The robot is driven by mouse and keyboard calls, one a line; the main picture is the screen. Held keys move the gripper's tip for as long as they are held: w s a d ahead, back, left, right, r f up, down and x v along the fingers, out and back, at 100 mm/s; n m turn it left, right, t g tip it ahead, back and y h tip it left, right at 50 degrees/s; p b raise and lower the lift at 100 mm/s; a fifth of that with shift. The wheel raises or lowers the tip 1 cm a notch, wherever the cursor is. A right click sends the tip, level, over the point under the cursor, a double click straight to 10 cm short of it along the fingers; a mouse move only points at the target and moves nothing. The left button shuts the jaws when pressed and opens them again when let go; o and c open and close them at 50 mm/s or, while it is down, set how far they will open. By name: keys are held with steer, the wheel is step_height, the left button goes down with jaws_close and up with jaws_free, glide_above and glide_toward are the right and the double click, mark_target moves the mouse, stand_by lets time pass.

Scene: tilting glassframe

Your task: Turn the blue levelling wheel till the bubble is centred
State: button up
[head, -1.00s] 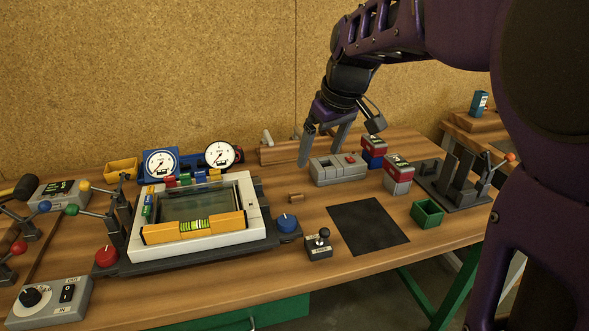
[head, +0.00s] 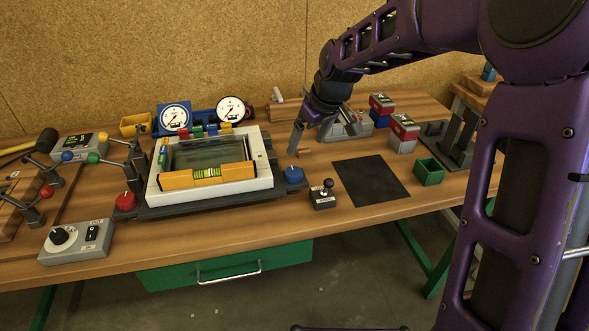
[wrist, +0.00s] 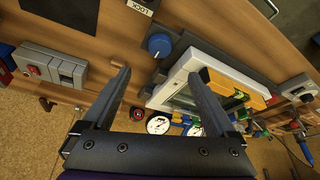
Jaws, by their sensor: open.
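The blue levelling wheel (head: 293,174) sits at the right end of the dark base of the white glass frame (head: 259,187). It also shows in the wrist view (wrist: 158,45), ahead of and between my fingers, with nothing touching it. A yellow spirit level (head: 181,181) with a green vial (head: 207,172) lies along the frame's front edge. The bubble is too small to place. A red wheel (head: 125,201) is at the left end of the base. My gripper (head: 298,138) is open and empty above the table, behind the blue wheel; it also shows in the wrist view (wrist: 157,80).
Two dial gauges (head: 231,110) stand behind the frame. A grey switch box (head: 75,241) is at front left.

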mark_target(293, 172)
steer(key=x, duration=1.3)
steer(key=shift+f+b, duration=0.1)
steer(key=shift+b, duration=0.25)
steer(key=c, duration=1.4)
steer(key=shift+o, duration=0.2)
steer(key=shift+m+b, duration=0.3)
steer(key=shift+b, duration=0.05)
steer(key=shift+s+a+f+m+t+h+b, duration=0.1)
steer(key=shift+m+h+b, duration=0.05)
steer(key=shift+m+b, duration=0.25)
steer(key=shift+w+a+m+t+h+b, duration=0.1)
steer(key=shift+m+h+b, duration=0.1)
steer(key=shift+m+b, duration=0.25)
steer(key=shift+s+f+m+t+h+b, duration=0.1)
steer(key=shift+m+h+b, duration=0.05)
steer(key=shift+m+b, duration=0.25)
steer(key=m+h+b, duration=0.1)
steer(key=m+b, duration=0.2)
steer(key=m, duration=0.1)
steer(key=shift+a+r+h, duration=0.1)
steer(key=shift+h, duration=0.3)
steer(key=m, duration=0.2)
steer(key=m+h, duration=0.1)
steer(key=m, duration=0.1)
steer(key=shift+a+r+m+h+b, duration=0.1)
steer(key=shift+m+h+b, duration=0.2)
steer(key=shift+m+b, duration=0.1)
steer(key=shift+m+h, duration=0.5)
steer(key=shift+m, duration=0.95)
